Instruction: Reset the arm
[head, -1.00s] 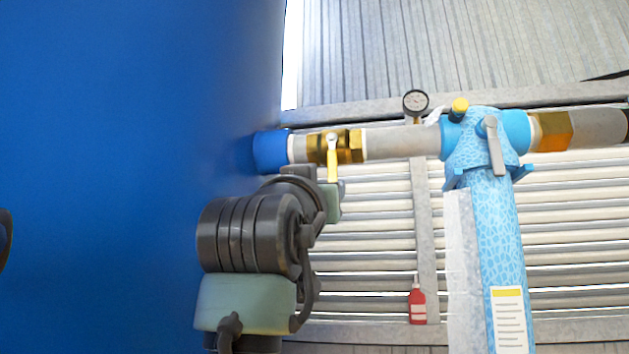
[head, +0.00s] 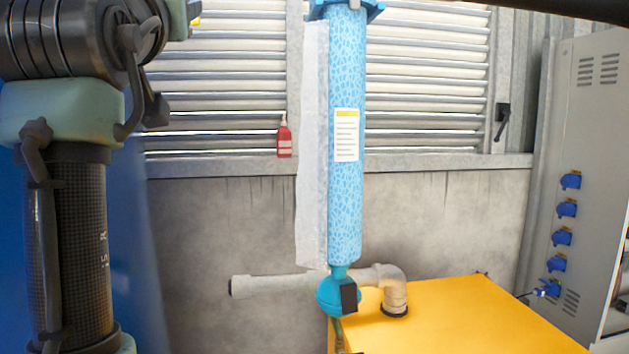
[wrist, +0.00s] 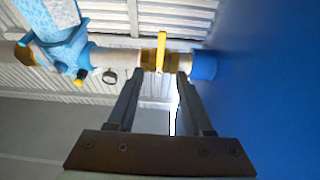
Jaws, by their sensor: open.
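My gripper (wrist: 155,75) shows in the wrist view with its two fingers apart and nothing between them. Beyond the fingertips is a brass valve with a yellow handle (wrist: 161,50) on a grey pipe. I cannot tell from this view whether a fingertip touches the valve or pipe. In the head view, links of my arm fill the left side, and my gripper is out of that picture.
The blue tank (wrist: 270,80) stands close on the right in the wrist view. A light-blue filter column (head: 345,190) hangs mid-picture in the head view, above a yellow box (head: 450,315). A grey cabinet (head: 590,130) stands at the right. A red bottle (head: 284,140) sits on a ledge.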

